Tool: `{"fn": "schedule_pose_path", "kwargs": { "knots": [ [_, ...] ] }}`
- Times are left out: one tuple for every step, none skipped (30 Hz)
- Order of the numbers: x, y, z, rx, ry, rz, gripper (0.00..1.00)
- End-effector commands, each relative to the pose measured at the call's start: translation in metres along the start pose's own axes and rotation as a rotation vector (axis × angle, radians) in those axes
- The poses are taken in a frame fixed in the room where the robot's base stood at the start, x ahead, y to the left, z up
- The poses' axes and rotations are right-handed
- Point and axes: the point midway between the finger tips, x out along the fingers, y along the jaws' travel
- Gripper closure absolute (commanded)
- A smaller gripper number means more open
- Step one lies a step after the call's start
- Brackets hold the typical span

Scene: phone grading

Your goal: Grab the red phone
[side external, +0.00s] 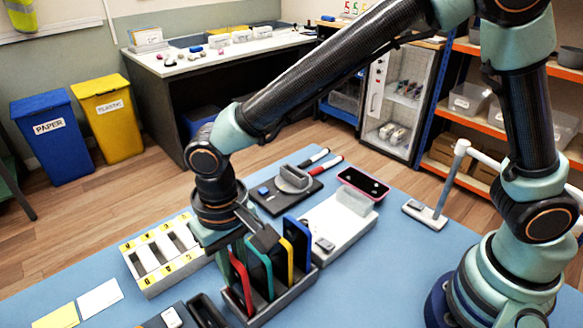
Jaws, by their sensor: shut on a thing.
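The red phone (241,284) stands upright, slightly tilted, in the left slot of a grey rack (275,308) on the blue table. My gripper (236,252) reaches down from above and is shut at the top end of the red phone, its jaws partly hidden by the wrist. The lower part of the phone sits inside the rack. A green phone (261,272), a yellow phone (287,262) and a blue phone (301,244) stand in the same rack, to the right of the red one. The green phone is very close to my gripper.
A white tray with yellow labels (136,270) lies left of the rack. A dark stand (277,205) and markers (325,165) lie behind. The table's left front has paper notes (101,297).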

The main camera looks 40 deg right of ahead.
Motion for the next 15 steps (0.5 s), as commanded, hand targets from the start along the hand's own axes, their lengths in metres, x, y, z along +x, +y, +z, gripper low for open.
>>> {"fn": "schedule_pose_path", "kwargs": {
  "knots": [
    [-0.003, 0.000, 0.000, 0.000, 0.001, -0.001, 1.00],
    [-0.003, 0.000, 0.000, 0.000, 0.001, -0.001, 1.00],
    [-0.004, 0.000, 0.000, 0.000, 0.000, 0.000, 1.00],
    [-0.004, 0.000, 0.000, 0.000, 0.000, 0.000, 1.00],
    [-0.004, 0.000, 0.000, 0.000, 0.001, 0.000, 1.00],
    [-0.005, 0.000, 0.000, 0.000, 0.001, -0.001, 1.00],
    [-0.006, 0.000, 0.000, 0.000, 0.001, -0.001, 1.00],
    [-0.008, 0.000, 0.000, 0.000, 0.001, -0.001, 1.00],
    [-0.010, 0.000, -0.001, 0.000, 0.002, -0.002, 1.00],
    [-0.012, 0.000, -0.001, 0.000, 0.002, -0.002, 1.00],
    [-0.014, 0.000, -0.001, 0.000, 0.002, -0.002, 1.00],
    [-0.016, -0.001, -0.001, 0.000, 0.002, -0.002, 1.00],
    [-0.018, -0.001, -0.001, 0.000, 0.002, -0.002, 1.00],
    [-0.020, 0.000, -0.001, 0.000, 0.002, -0.002, 1.00],
    [-0.022, 0.000, 0.000, 0.000, 0.001, -0.001, 1.00]
  ]
}}
